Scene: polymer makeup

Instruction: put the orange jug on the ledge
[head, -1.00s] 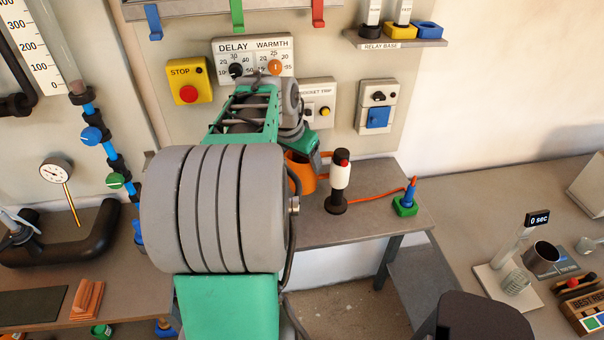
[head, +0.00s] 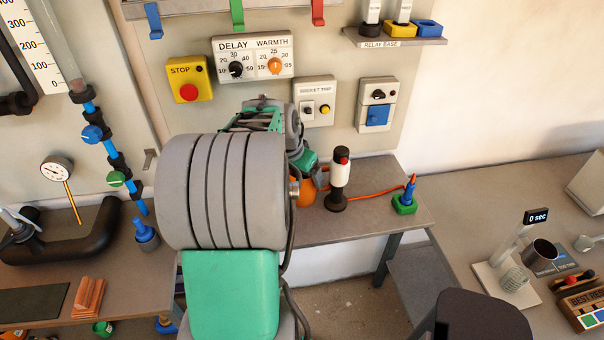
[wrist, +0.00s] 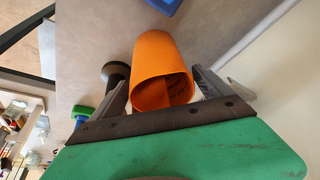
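The orange jug (head: 306,192) shows in the head view just right of my arm, above or on the bench, partly hidden by the arm. In the wrist view the jug (wrist: 160,65) lies between the two fingers of my gripper (wrist: 160,82), its open mouth toward the camera. A narrow ledge (head: 365,41) marked RELAY BASE juts from the wall at the upper right, holding white, yellow and blue parts.
A black-and-white cylinder with a red button (head: 340,175) stands on the bench (head: 330,228) right of the jug. An orange cord runs to a blue plug in a green base (head: 405,205). Wall panels, including a yellow stop box (head: 189,82), are behind my arm.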

